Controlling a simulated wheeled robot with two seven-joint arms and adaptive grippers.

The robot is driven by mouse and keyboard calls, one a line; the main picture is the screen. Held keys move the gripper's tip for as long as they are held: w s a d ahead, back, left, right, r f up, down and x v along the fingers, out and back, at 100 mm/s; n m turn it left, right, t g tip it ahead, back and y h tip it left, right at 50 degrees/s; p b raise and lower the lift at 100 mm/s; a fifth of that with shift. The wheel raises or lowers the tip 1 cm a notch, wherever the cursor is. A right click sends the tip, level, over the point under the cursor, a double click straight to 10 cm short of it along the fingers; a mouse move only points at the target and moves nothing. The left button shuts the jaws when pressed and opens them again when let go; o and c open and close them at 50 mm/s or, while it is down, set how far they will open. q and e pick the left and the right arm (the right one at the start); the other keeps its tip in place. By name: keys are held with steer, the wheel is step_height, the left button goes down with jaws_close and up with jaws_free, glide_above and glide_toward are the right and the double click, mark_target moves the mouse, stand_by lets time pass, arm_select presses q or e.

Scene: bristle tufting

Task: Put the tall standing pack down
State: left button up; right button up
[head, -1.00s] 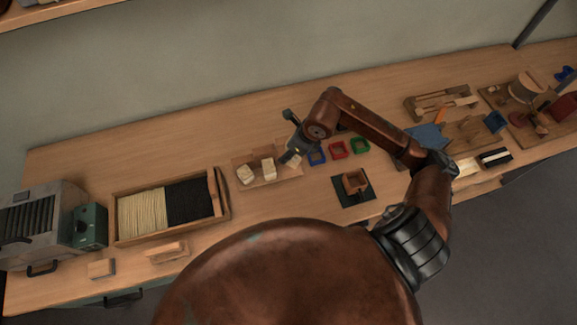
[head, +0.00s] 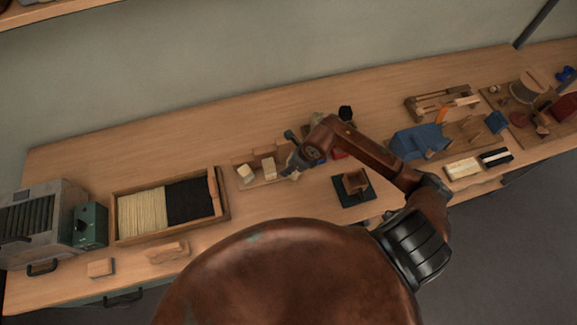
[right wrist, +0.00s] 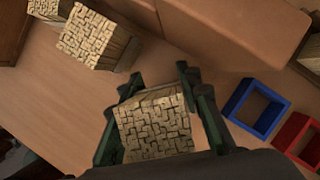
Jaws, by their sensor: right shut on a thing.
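My right gripper (right wrist: 150,110) is shut on a pack (right wrist: 155,130), a pale block with a cracked-looking top, in the right wrist view. In the head view my right gripper (head: 291,156) is low over the right end of a small wooden board (head: 262,183) and mostly covers the held pack. I cannot tell whether the pack touches the surface. Two other pale packs (head: 245,171) (head: 269,168) stand on the board, left of the gripper. They also show at the upper left of the right wrist view (right wrist: 92,38) (right wrist: 44,8). My left gripper is not in view.
A blue frame (right wrist: 258,106) and a red frame (right wrist: 300,138) lie right of the gripper. A wooden tray (head: 225,205) of pale and black bristles is at left. A dark square mat (head: 347,200) carries a wooden box. The back of the bench is clear.

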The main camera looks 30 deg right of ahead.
steer(key=shift+f, duration=0.15)
steer(key=o, duration=1.2)
steer(key=v, duration=1.2)
steer(key=shift+r, duration=0.2)
